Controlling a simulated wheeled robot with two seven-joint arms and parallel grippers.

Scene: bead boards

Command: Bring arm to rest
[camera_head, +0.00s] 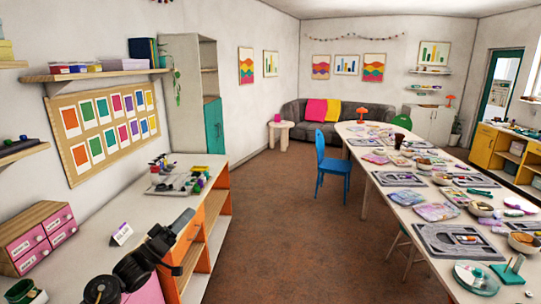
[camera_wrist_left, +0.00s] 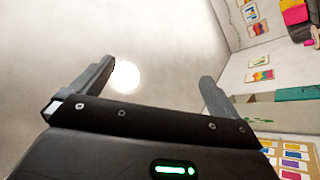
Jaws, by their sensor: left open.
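My left arm comes in from the bottom left of the head view. Its black gripper (camera_head: 180,243) is raised over the near part of the left-hand counter (camera_head: 206,160). In the left wrist view the two fingers of the left gripper (camera_wrist_left: 157,70) stand wide apart with nothing between them. Behind them are a pale surface and a bright round light. My right gripper is in neither view.
Pink drawers (camera_head: 38,238) and a small white card (camera_head: 122,233) stand on the counter by my left arm. A tray of tools (camera_head: 160,187) lies farther back. A long table (camera_head: 372,168) with bead boards and bowls runs along the right.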

